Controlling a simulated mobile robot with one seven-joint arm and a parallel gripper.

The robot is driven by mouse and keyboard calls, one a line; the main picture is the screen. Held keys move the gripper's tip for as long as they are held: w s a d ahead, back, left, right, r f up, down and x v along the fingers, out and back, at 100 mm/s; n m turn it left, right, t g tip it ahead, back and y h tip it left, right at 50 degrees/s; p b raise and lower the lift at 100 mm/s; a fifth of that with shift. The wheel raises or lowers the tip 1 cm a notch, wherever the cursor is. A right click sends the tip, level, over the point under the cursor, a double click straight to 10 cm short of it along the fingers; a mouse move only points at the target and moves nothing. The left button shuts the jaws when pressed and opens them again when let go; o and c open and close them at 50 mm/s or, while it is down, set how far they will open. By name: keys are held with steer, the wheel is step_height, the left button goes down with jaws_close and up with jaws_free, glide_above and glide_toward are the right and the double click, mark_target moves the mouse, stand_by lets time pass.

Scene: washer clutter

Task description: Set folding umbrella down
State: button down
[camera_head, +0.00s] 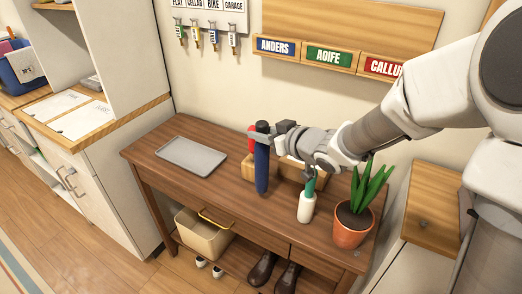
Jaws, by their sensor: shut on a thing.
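A dark blue folding umbrella (261,168) with a dark top stands upright over the middle of the brown wooden table (220,195). My gripper (268,137) comes in from the right and is shut on the umbrella near its upper end. The umbrella's lower end is close to the table top; I cannot tell whether it touches.
A grey tray (191,156) lies at the table's left, apparently empty. A wooden box (247,167) and a red item (251,140) are behind the umbrella. The front left table top is clear.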

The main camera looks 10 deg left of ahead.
steer(key=shift+f+b, duration=0.6)
steer(key=shift+f, duration=1.25)
steer(key=shift+f, duration=0.15)
steer(key=c, duration=0.5)
jaws_free()
steer(key=p, duration=0.3)
glide_toward(267, 146)
steer(key=shift+d, duration=0.15)
